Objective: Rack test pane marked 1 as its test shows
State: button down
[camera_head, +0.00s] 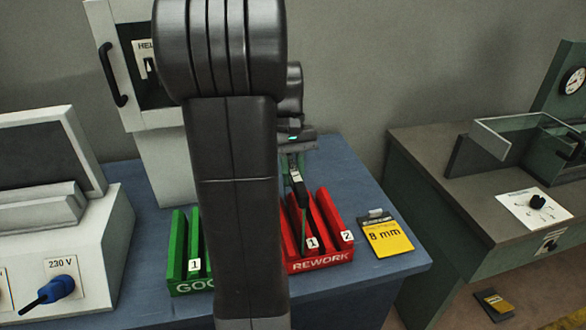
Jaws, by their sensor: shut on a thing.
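My gripper (297,182) is above the red rack marked REWORK (320,262), pointing down, and is shut on a thin greenish pane (304,232). The pane is on edge, and its lower part shows among the red dividers near the label 1. I cannot tell whether it rests on the slot floor, and I cannot read a mark on it. The red rack has labels 1 and 2 at its front. A green rack (178,250), its front lettering partly hidden by my arm, stands to the left with a label 1 in sight.
A yellow and black 8 mm pad (388,238) lies right of the red rack on the blue bench (345,172). A white cabinet (165,165) stands behind. A white device with a 230 V plug (55,290) is at left. A second bench (430,165) is at right.

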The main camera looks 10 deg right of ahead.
jog(key=shift+f+b, duration=0.75)
jog(key=shift+f, duration=1.65)
jog(key=c, duration=1.2)
grip_release()
jog(key=v, duration=1.3)
jog(key=shift+w+r, duration=0.15)
jog(key=shift+r, duration=0.25)
jog(key=shift+f, duration=0.1)
